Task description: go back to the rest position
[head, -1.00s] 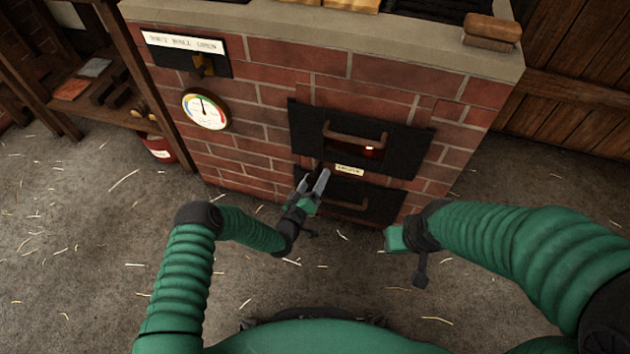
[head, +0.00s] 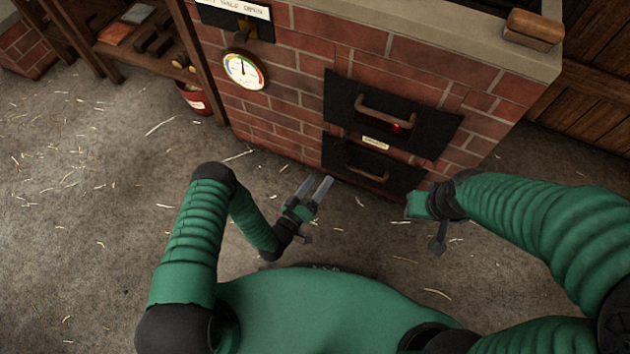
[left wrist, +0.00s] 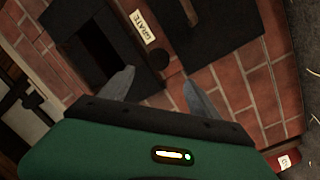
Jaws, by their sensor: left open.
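My left gripper (head: 316,190) is open and empty in the head view, over the floor just in front of the brick furnace. Its two grey fingers stand apart in the left wrist view (left wrist: 158,90), with the furnace face and a label reading GRATE (left wrist: 143,27) beyond them. My right gripper (head: 416,205) shows in the head view at the end of the right arm, in front of the furnace's right part. Its fingers are not clear, so I cannot tell how it stands.
The brick furnace (head: 300,75) has an upper door (head: 390,113) with a handle and a red glow, and a lower door (head: 368,165). A round gauge (head: 245,69) hangs to their left. A red bucket (head: 194,99) stands by a wooden shelf (head: 150,62). The straw-strewn floor (head: 90,220) is open at left.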

